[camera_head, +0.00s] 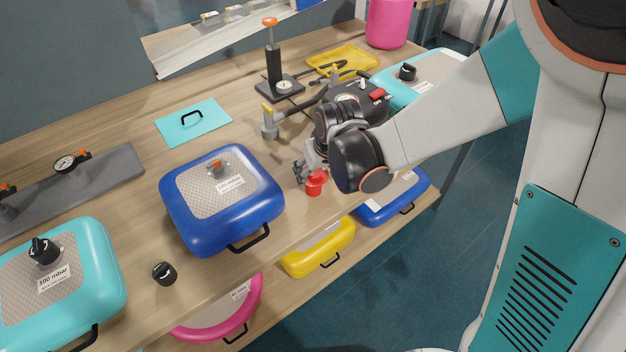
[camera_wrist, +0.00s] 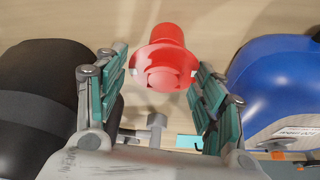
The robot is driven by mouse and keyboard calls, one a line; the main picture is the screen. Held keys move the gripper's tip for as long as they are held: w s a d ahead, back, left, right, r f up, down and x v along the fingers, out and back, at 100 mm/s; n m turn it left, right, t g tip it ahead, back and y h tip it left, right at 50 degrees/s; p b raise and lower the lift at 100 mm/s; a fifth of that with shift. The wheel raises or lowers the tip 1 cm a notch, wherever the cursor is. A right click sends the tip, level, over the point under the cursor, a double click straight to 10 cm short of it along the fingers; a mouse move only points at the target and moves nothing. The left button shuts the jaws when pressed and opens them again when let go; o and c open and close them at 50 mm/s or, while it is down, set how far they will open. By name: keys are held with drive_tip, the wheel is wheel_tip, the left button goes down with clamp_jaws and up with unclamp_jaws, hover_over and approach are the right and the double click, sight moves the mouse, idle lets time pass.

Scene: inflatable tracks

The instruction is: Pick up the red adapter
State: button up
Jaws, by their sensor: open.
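The red adapter (camera_head: 316,182) stands on the wooden workbench (camera_head: 145,206), to the right of the blue inflatable case. In the wrist view the red adapter (camera_wrist: 164,62) shows a round flange and a narrower cylindrical end. My gripper (camera_head: 308,172) is at the adapter, low over the bench. In the wrist view my gripper (camera_wrist: 160,88) is open, with green-padded fingers spread to the left and right of the adapter. The adapter lies at or just beyond the fingertips, and I see no finger pressing on it.
The blue case (camera_head: 180,212) is close to the left of my gripper. A dark pump unit (camera_wrist: 40,95) is close on the other side in the wrist view. A loose black cap (camera_head: 164,273) lies near the front edge. Yellow (camera_head: 318,252) and pink (camera_head: 225,310) cases sit on the lower shelf.

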drive_tip(key=shift+a+b+x, duration=0.15)
drive_tip(key=shift+b+x, duration=0.7)
drive_tip(key=shift+x, duration=0.65)
drive_tip(key=shift+a+b+x, duration=0.15)
drive_tip(key=shift+b+x, duration=0.7)
drive_tip(key=shift+x, duration=0.7)
drive_tip(key=shift+r, duration=0.2)
drive_tip(key=c, duration=1)
drive_tip(key=shift+o, duration=0.2)
